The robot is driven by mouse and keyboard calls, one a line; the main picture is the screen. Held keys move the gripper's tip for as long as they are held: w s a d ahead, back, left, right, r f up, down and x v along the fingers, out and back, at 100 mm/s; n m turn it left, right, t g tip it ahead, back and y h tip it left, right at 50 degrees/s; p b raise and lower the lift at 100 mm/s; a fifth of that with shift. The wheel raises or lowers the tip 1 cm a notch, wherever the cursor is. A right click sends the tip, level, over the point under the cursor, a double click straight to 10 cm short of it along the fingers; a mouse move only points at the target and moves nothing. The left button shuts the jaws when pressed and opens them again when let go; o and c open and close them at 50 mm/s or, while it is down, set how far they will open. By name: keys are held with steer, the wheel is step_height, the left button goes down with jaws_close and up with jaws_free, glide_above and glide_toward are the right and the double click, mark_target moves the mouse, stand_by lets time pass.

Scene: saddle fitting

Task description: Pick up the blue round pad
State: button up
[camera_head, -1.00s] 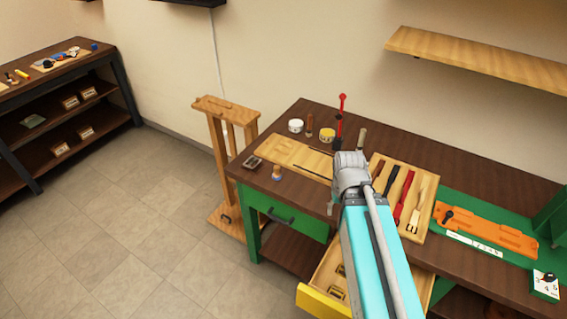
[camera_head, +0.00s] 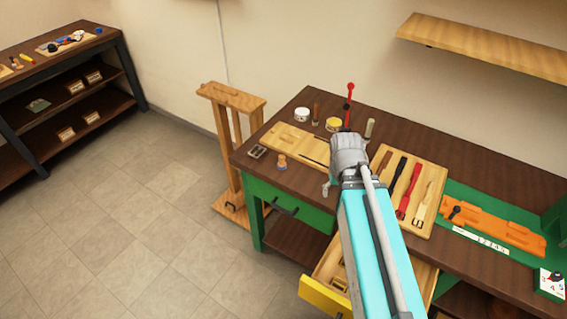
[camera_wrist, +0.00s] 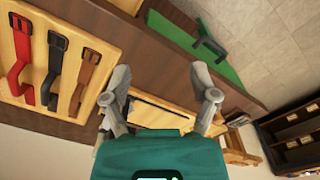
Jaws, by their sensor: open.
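No blue round pad can be made out for certain. A small blue thing (camera_head: 99,30) sits at the back right of the left-hand shelf unit's top in the head view, too small to tell its shape. Blue and white pieces (camera_head: 76,37) lie on a board beside it. My gripper (camera_wrist: 160,70) is open and empty in the wrist view, its fingers spread above the workbench. In the head view my arm hides most of it. It is far from the left-hand shelf unit.
The workbench (camera_head: 460,160) carries a strap board (camera_head: 432,180), an orange jig (camera_head: 495,222), jars and tools. Its yellow-fronted drawer (camera_head: 325,297) stands open. A wooden stand (camera_head: 232,95) is left of the bench. Tiled floor (camera_head: 150,200) lies clear between bench and shelf unit (camera_head: 60,65).

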steer(key=w+a+r+n+p, duration=0.2)
steer(key=w+a+n, duration=0.5)
steer(key=w+n, duration=0.45)
steer(key=r+n+p, duration=0.2)
steer(key=n, duration=0.6)
glide_above(282, 156)
steer(key=shift+s+f, duration=0.15)
steer(key=shift+s, duration=0.15)
steer(key=shift+f+b, duration=0.1)
steer(key=shift+b, duration=0.2)
step_height(282, 156, down, 8)
steer(key=b, duration=0.8)
steer(key=shift+f, duration=0.2)
steer(key=shift+f+b, duration=0.1)
steer(key=shift+b, duration=0.2)
steer(key=f+b, duration=0.3)
steer(key=shift+w+f, duration=0.2)
steer(key=shift+w, duration=0.1)
steer(key=shift+f+b, duration=0.8)
steer(key=shift+b, duration=0.2)
